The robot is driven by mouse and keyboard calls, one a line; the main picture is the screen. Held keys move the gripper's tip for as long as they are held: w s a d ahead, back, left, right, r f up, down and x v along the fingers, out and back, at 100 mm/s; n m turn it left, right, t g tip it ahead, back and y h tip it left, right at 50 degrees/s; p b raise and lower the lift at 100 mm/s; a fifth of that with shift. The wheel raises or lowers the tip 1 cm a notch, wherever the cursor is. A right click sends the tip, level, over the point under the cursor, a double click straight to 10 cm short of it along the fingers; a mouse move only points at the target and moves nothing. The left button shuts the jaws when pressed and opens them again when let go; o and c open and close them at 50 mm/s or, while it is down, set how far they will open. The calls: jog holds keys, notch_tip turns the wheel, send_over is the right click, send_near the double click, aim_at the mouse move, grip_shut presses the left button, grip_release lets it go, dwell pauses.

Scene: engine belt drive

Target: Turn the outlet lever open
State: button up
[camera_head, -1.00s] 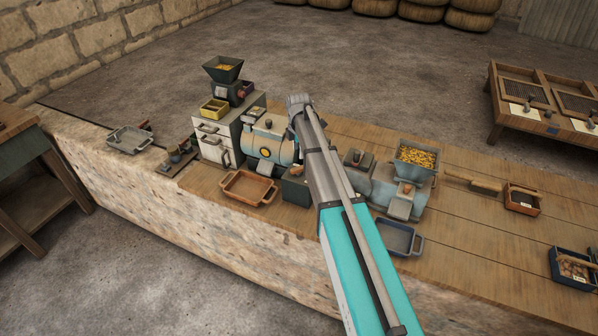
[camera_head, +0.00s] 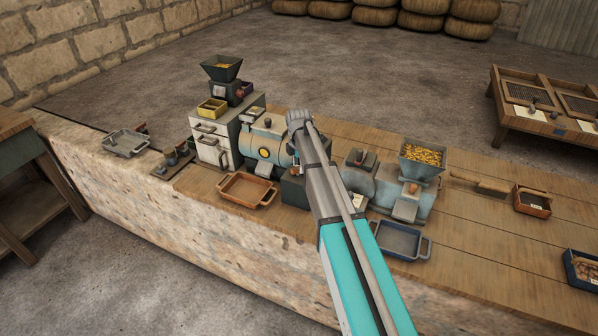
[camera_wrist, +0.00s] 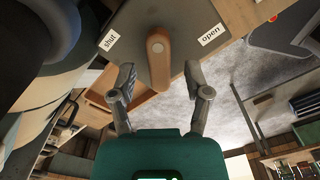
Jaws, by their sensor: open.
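The outlet lever (camera_wrist: 158,62) is a brown, rounded handle on a dark panel (camera_wrist: 178,22) in the wrist view. Its free end points down the picture toward my gripper. A white "shut" label (camera_wrist: 108,40) is to its left and a white "open" label (camera_wrist: 211,34) to its right; the lever lies between the two. My gripper (camera_wrist: 159,78) is open, with one finger on each side of the lever's end and visible gaps on both sides.
A blue-grey drum machine (camera_head: 264,146) stands left of my arm, and a machine with a grain-filled hopper (camera_head: 422,158) stands right. A brown tray (camera_head: 247,189) and a blue tray (camera_head: 401,241) lie on the bench front. A drawer cabinet (camera_head: 209,138) stands further left.

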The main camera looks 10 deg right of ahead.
jog(key=shift+f+b, duration=0.3)
jog(key=shift+f, duration=0.15)
grip_shut()
